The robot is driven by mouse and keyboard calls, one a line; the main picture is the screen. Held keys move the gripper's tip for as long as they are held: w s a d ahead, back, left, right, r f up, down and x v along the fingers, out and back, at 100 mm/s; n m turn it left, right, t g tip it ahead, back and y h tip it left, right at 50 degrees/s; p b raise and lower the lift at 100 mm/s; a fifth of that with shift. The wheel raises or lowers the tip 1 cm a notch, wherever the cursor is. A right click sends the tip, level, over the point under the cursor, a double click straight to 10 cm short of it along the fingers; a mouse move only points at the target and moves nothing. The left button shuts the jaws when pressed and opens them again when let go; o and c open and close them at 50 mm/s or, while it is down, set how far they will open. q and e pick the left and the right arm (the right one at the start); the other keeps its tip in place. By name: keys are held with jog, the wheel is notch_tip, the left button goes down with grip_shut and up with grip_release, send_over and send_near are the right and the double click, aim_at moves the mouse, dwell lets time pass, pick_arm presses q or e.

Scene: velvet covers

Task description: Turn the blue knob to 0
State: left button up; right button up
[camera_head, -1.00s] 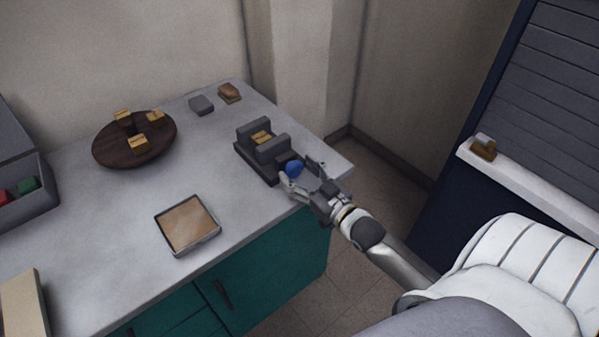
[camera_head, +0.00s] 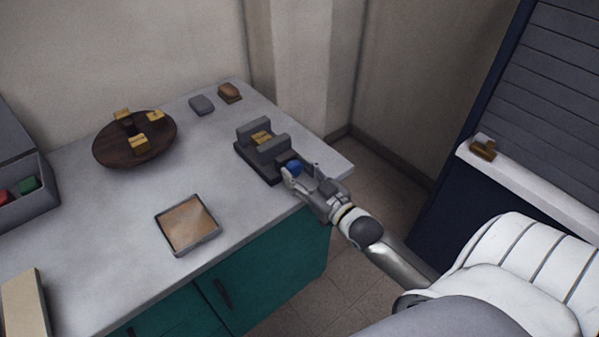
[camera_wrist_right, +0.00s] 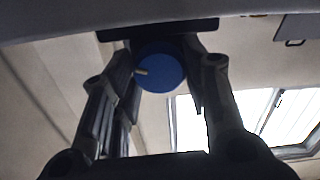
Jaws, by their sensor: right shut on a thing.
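The blue knob (camera_head: 295,167) sits on the front end of a dark grey device (camera_head: 257,165) at the right end of the counter. In the right wrist view the round blue knob (camera_wrist_right: 161,72) shows face-on, with a pale pointer mark towards its left edge. My right gripper (camera_head: 302,172) is at the knob with one finger on each side, shut on it. In the right wrist view my right gripper's fingers (camera_wrist_right: 163,80) flank the knob left and right. No scale or 0 mark is readable. My left gripper is out of view.
A gold-coloured block (camera_head: 262,138) sits in the device. A round wooden tray (camera_head: 106,150) with gold blocks, a shallow square tray (camera_head: 187,224), a grey bin (camera_head: 42,203) and two small blocks stand on the counter (camera_head: 120,245). The counter's front edge is close below my right gripper.

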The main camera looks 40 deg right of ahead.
jog(key=n+p, duration=0.2)
jog(key=n, duration=0.2)
jog(key=shift+r, duration=0.1)
jog(key=n+p, duration=0.1)
jog(key=n, duration=0.4)
jog(key=shift+n, duration=0.4)
jog(key=n, duration=0.2)
jog(key=shift+n, duration=0.4)
jog(key=n, duration=0.2)
jog(key=shift+a+f+n, duration=0.1)
jog(key=shift+f+n, duration=0.1)
jog(key=shift+n, duration=0.2)
jog(key=n+b, duration=0.1)
jog(key=n, duration=0.4)
jog(key=shift+n, duration=0.3)
